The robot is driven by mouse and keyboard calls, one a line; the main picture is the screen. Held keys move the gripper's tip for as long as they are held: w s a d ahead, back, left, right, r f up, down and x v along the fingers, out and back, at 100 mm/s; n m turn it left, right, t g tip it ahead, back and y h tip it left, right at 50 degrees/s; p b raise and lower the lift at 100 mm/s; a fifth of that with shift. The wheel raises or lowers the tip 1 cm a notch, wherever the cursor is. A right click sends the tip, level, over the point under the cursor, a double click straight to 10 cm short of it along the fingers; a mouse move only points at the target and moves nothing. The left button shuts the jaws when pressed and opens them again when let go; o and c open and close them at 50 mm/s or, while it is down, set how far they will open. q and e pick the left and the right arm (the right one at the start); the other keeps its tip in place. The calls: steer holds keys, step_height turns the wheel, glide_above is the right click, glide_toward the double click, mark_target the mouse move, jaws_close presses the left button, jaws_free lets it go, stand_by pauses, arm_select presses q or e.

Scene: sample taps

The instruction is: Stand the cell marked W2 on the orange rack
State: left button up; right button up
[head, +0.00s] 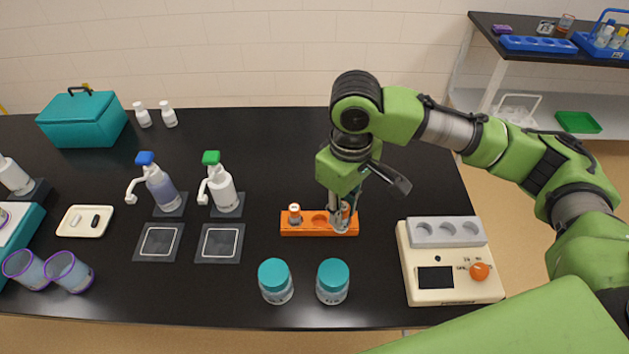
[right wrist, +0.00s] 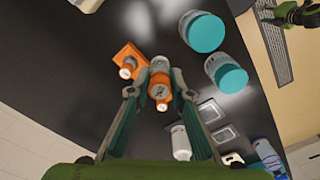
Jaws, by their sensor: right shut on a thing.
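The middle hole (head: 319,219) is empty. The marks on both cells are too small to read.
Two teal-lidded jars (head: 275,281) (head: 332,282) stand in front of the rack. A cream device (head: 420,255) with a grey block (head: 446,232) of several holes is at right. Pump bottles (head: 160,190) (head: 222,190) stand at left. Table behind the rack is clear.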

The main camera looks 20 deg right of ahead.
arm_select(q)
step_height(320, 180, up, 6)
steer(key=w+p, duration=0.2)
steer(key=p, duration=0.3)
arm_select(e)
steer(key=w+f+n+b, duration=0.1)
steer(key=w+f+n, duration=0.1)
steer(key=w+n, duration=0.1)
steer(key=w+a+f+n+b, duration=0.1)
steer(key=w+f+n+b, duration=0.1)
steer(key=n, duration=0.3)
steer(key=w+a+f+n+b, duration=0.1)
steer(key=w+f+n+b, duration=0.1)
steer(key=w+f+n, duration=0.1)
steer(key=shift+w+f+n, duration=0.3)
steer(key=shift+f+n, duration=0.1)
steer(key=shift+f, duration=0.25)
arm_select(q)
steer(key=f, duration=0.2)
steer(key=s+f, duration=0.1)
steer(key=f, duration=0.2)
steer(key=shift+r, duration=0.15)
arm_select(e)
steer(key=shift+r, duration=0.15)
steer(key=shift+p, duration=0.55)
arm_select(q)
steer(key=shift+r, duration=0.4)
steer(key=shift+w, duration=0.1)
arm_select(e)
steer(key=shift+f, duration=0.35)
